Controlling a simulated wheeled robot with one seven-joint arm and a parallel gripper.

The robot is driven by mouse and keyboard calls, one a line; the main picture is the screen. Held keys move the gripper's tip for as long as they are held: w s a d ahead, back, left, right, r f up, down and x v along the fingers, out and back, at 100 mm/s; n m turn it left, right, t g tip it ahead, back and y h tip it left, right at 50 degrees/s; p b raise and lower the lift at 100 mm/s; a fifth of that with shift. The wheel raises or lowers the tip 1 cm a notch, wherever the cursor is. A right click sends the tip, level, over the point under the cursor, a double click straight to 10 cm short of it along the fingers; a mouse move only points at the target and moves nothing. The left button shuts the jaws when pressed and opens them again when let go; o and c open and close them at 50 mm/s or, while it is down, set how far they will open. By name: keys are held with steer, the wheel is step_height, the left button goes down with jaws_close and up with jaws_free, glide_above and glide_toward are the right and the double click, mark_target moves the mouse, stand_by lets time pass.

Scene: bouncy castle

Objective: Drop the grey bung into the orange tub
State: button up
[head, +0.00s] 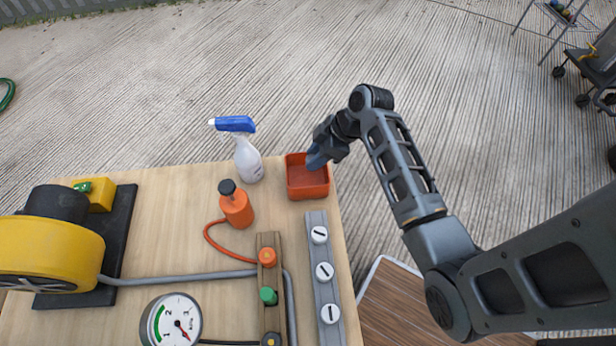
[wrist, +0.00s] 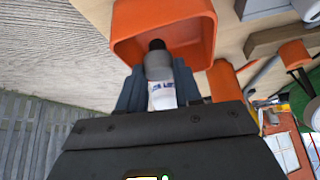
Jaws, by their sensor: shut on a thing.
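The orange tub (head: 308,191) stands open at the far right corner of the table, and it also shows in the wrist view (wrist: 185,28). My gripper (head: 316,157) is at the tub's upper right side, with its fingers over the opening. The bung's tip points towards the tub's inside. In the head view the bung is hidden by my gripper, and I cannot tell its exact height over the tub floor.
A white spray bottle (head: 248,160) with a blue head stands left of the tub. An orange bottle (head: 237,208) with a hose, a wooden strip (head: 270,240) with coloured bungs, and a grey rail (head: 322,256) with white knobs are nearer. A yellow blower (head: 50,252) and gauge (head: 171,322) are left.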

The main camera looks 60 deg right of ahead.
steer(key=o, duration=1.1)
steer(key=shift+r, duration=0.1)
steer(key=v, duration=0.7)
steer(key=shift+s+d+r, duration=0.1)
steer(key=shift+s+r, duration=0.1)
steer(key=shift+r, duration=0.1)
